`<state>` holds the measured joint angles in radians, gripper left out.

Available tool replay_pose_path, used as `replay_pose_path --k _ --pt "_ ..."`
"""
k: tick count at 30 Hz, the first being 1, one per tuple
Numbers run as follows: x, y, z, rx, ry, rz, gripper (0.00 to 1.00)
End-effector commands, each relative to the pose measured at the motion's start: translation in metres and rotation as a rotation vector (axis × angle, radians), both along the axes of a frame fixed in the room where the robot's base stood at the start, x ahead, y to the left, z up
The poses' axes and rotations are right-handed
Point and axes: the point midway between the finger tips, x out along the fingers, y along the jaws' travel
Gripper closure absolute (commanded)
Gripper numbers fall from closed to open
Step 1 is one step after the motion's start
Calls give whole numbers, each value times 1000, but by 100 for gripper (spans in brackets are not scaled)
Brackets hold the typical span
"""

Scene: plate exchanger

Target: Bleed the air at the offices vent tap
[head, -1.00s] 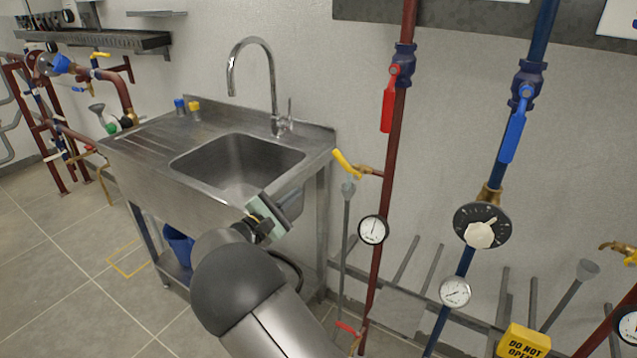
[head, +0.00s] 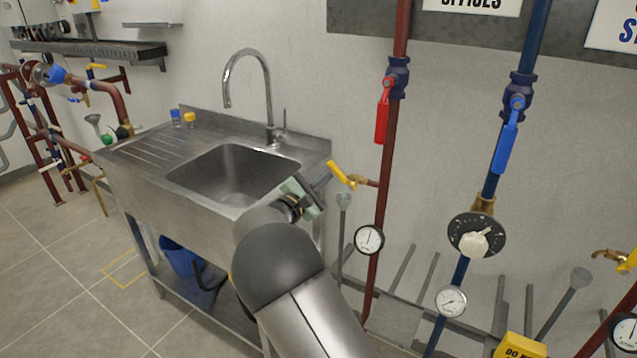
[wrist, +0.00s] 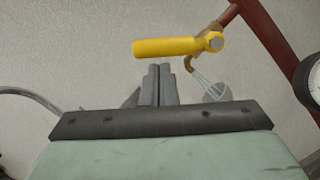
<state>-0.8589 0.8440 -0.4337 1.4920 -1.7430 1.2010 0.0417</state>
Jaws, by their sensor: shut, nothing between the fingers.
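The vent tap (head: 358,181) is a small brass tap on the red pipe (head: 384,160) under the partly visible OFFICES sign (head: 472,4). Its yellow lever (head: 338,172) slants up and left in the head view. In the wrist view the yellow lever (wrist: 175,46) lies crosswise, just beyond my fingertips. My gripper (wrist: 158,72) is shut and empty, pointing at the lever with a small apparent gap. A grey funnel (head: 343,198) stands below the spout. In the wrist view pale streaks run from the spout to the funnel (wrist: 217,91); I cannot tell whether they are water.
A round gauge (head: 369,239) sits on the red pipe below the tap. A red-handled valve (head: 383,120) is above it. The blue pipe (head: 491,180) with a dial stands to the right. The sink (head: 235,173) and its faucet (head: 268,90) are to the left.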

Motion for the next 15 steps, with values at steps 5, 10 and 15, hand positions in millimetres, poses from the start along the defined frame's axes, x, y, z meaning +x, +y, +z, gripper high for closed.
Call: replay_pose_path --k 5,10,15 --pt "0 0 0 0 0 0 100" --pt "0 0 0 7 -4 0 100" --pt "0 -1 2 41 -21 1 100"
